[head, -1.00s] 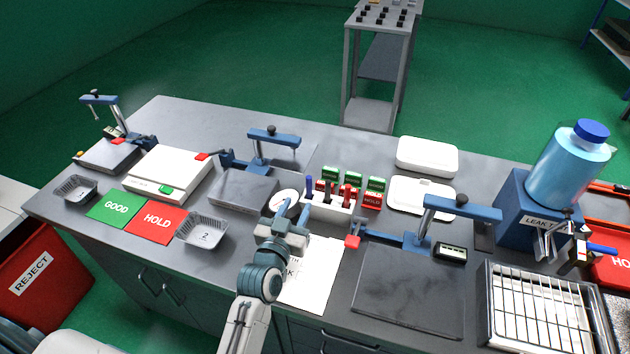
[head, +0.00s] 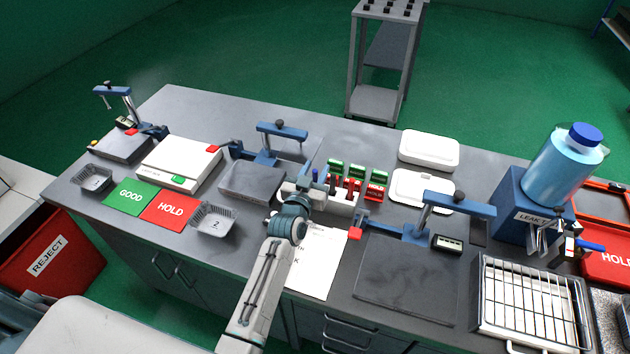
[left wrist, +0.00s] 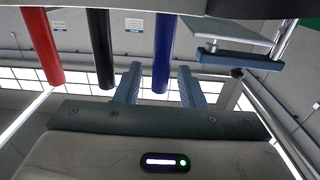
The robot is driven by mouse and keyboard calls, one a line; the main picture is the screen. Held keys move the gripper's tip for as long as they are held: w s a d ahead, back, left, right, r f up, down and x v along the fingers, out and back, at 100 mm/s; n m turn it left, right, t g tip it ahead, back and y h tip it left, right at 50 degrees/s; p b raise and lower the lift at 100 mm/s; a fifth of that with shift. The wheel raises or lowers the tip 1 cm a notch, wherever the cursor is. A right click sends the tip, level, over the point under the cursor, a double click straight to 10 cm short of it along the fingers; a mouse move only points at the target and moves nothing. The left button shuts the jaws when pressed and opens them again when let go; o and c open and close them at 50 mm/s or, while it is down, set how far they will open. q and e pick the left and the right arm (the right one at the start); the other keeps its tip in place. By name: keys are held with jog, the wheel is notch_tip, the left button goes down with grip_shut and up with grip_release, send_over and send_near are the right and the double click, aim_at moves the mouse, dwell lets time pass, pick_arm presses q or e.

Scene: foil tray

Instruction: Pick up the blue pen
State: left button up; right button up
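The blue pen (head: 316,175) stands upright at the left end of a white pen holder (head: 343,208). In the left wrist view the blue pen (left wrist: 163,50) lies between the two fingers of my left gripper (left wrist: 160,85), with a gap visible on each side. My left gripper (head: 305,187) is open at the holder's left end in the head view, its fingers partly hidden by the wrist. A black pen (left wrist: 103,48) and a red pen (left wrist: 42,45) stand beside the blue one. My right gripper is not in view.
A white paper sheet (head: 318,265) lies in front of the holder. A blue clamp stand (head: 268,158) is behind left, another (head: 430,215) to the right. Green and red blocks (head: 355,169) sit close behind the holder.

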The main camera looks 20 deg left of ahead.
pick_arm(q)
jog(key=shift+s, duration=0.1)
grip_shut()
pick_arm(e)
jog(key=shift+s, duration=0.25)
pick_arm(q)
jog(key=shift+r, duration=0.1)
